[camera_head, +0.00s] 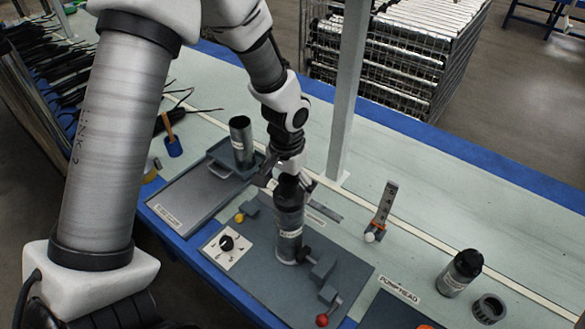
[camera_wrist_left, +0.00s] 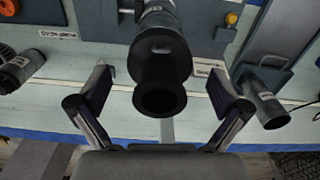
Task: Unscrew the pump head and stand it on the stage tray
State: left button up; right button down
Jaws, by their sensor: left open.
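A grey pump tube (camera_head: 289,225) with a pale label stands upright in a fixture on the dark plate. A black pump head (camera_wrist_left: 161,75) with a round flared end tops the tube. My left gripper (camera_head: 287,184) is above it in the head view. In the left wrist view its open fingers stand on either side of the pump head, with visible gaps. Part of the pump head is hidden by the gripper in the head view. The grey stage tray (camera_head: 176,213) lies to the left. My right gripper is not in view.
A grey open cylinder (camera_head: 241,141) stands at the stage tray's back end. A black-capped cylinder (camera_head: 458,274) and a dark ring (camera_head: 489,308) are at the right. A red-knobbed lever (camera_head: 322,320) is on the plate's front. A pale post (camera_head: 347,90) rises behind the gripper.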

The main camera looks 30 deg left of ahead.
aim_at(289, 194)
pick_arm(q)
jog(key=f, duration=0.1)
jog(key=w+f, duration=0.1)
jog(key=f, duration=0.1)
jog(key=shift+f, duration=0.3)
jog(key=shift+s+r, duration=0.1)
jog(key=shift+s, duration=0.15)
jog(key=shift+c, duration=1.3)
jog(key=c, duration=1.1)
jog(key=o, duration=0.7)
jog(key=c, duration=0.5)
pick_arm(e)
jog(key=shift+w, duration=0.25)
pick_arm(q)
jog(key=shift+c, duration=0.2)
